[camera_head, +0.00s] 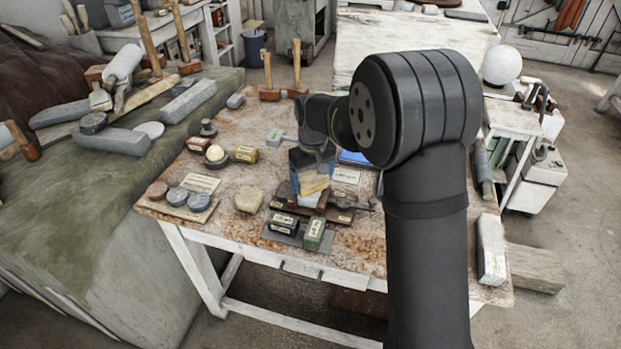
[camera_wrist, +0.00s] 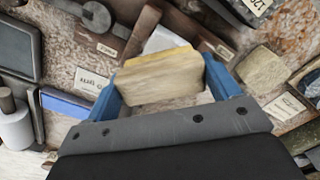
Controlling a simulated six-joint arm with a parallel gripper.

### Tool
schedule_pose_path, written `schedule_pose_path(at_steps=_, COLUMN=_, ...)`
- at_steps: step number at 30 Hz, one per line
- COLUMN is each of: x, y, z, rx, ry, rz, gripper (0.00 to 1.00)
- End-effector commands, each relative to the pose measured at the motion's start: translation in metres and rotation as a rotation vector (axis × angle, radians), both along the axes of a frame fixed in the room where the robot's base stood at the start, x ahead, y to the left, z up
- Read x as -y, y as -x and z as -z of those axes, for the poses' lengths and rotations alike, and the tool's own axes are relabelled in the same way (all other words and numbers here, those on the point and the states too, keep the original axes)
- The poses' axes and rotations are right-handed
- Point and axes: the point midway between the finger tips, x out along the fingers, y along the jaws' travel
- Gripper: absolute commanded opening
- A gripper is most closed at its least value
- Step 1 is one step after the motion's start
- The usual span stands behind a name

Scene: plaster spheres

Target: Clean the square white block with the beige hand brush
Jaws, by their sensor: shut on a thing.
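The beige hand brush (camera_wrist: 157,78) sits between the blue fingers of my gripper (camera_wrist: 164,86) in the wrist view, and the fingers are shut on it. In the head view my gripper (camera_head: 309,177) is low over the worktable, with the brush's yellowish part (camera_head: 315,186) below it. A square white block (camera_head: 309,199) shows just under the brush. In the wrist view part of a white surface (camera_wrist: 164,40) shows behind the brush; the rest is hidden. I cannot tell whether brush and block touch.
The rusty table (camera_head: 240,208) is crowded around the gripper. Two small boxes (camera_head: 283,222) (camera_head: 314,233) stand in front, a beige stone (camera_head: 249,200) and a tray of round discs (camera_head: 178,210) lie left. A blue thing (camera_head: 354,158) lies behind right.

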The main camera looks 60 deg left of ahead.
Motion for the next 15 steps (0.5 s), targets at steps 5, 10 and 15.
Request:
schedule_pose_path(at_steps=5, x=0.0, y=0.004, z=0.0, rx=0.0, ry=0.0, rz=-0.001, gripper=0.63)
schedule_pose_path(at_steps=10, x=0.0, y=0.015, z=-0.001, rx=0.0, ry=0.001, rz=-0.001, gripper=0.63)
schedule_pose_path(at_steps=15, x=0.0, y=0.023, z=-0.001, rx=0.0, ry=0.0, rz=-0.001, gripper=0.63)
